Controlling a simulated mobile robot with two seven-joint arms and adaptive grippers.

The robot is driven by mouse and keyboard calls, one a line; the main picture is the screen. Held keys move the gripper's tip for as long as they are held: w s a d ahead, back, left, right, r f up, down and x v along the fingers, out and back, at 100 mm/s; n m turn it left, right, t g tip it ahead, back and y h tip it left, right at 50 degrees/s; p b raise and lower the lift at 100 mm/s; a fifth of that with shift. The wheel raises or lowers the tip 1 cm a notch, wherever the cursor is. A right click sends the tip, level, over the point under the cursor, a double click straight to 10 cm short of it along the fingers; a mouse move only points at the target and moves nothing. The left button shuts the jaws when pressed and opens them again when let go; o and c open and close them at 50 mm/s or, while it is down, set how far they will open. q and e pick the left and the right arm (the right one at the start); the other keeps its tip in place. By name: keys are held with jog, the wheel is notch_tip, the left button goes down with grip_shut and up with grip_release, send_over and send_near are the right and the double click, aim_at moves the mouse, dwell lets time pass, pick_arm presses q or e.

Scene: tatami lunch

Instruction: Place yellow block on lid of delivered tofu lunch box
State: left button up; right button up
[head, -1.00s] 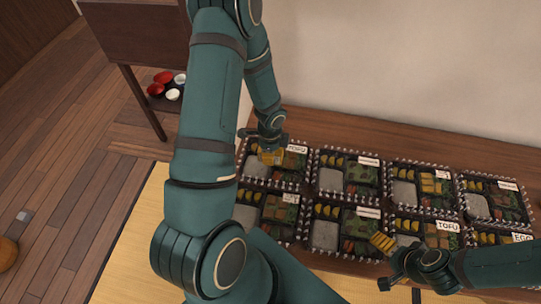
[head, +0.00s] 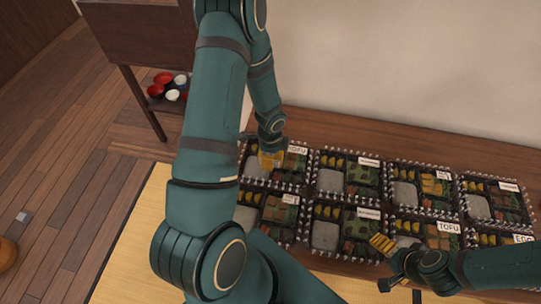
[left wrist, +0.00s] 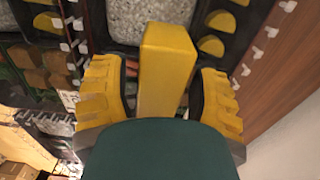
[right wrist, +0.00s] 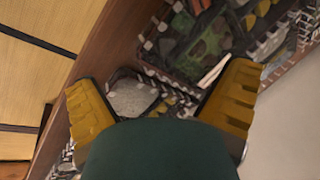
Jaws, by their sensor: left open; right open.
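The yellow block (left wrist: 165,65) stands between the two fingers of my left gripper (left wrist: 165,90) in the left wrist view. Gaps show on both sides of it, so the fingers are open around it. A lunch box with a grey rice patch and yellow slices lies beneath. In the head view my left gripper (head: 271,158) is low over the back-left lunch box (head: 250,168), which has a TOFU label (head: 297,150). The block's contact with the lid is hidden. My right gripper (head: 382,251) is open and empty by the front row; it also shows in the right wrist view (right wrist: 160,95).
Several lunch boxes stand close together in two rows on the wooden bench (head: 420,140). A front box has a TOFU label (head: 449,227) near my right gripper. A wall rises behind. A shelf with red and white bowls (head: 172,95) stands at the back left.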

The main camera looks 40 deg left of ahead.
pick_arm(q)
notch_tip(320, 180, up, 12)
jog(key=p, duration=0.2)
pick_arm(e)
notch_tip(320, 180, up, 2)
jog(key=shift+d+r, duration=0.1)
jog(key=shift+r, duration=0.15)
pick_arm(q)
jog(key=s+d+f+n+h, duration=0.1)
jog(key=d+f+n, duration=0.1)
jog(key=d, duration=0.5)
jog(key=d+f+n+t+h, duration=0.1)
jog(key=d+f+n, duration=0.1)
jog(key=d+n, duration=0.2)
jog(key=s+d+f+n+h, duration=0.1)
jog(key=d+n, duration=0.3)
jog(key=d, duration=0.6)
jog(key=shift+s+f+t+h, duration=0.15)
jog(key=shift+f+h, duration=0.05)
jog(key=shift+f, duration=0.25)
jog(key=shift+s+f+t+h, duration=0.15)
jog(key=shift+f+h, duration=0.05)
jog(key=shift+f, duration=0.25)
jog(key=s+d+n, duration=0.1)
jog(key=s+d+f+n, duration=0.1)
jog(key=d+n, duration=0.1)
jog(key=shift+n, duration=0.3)
jog(key=shift+s+d+f+n+t, duration=0.1)
jog(key=shift+d+n+t, duration=0.1)
jog(key=shift+n+t, duration=0.1)
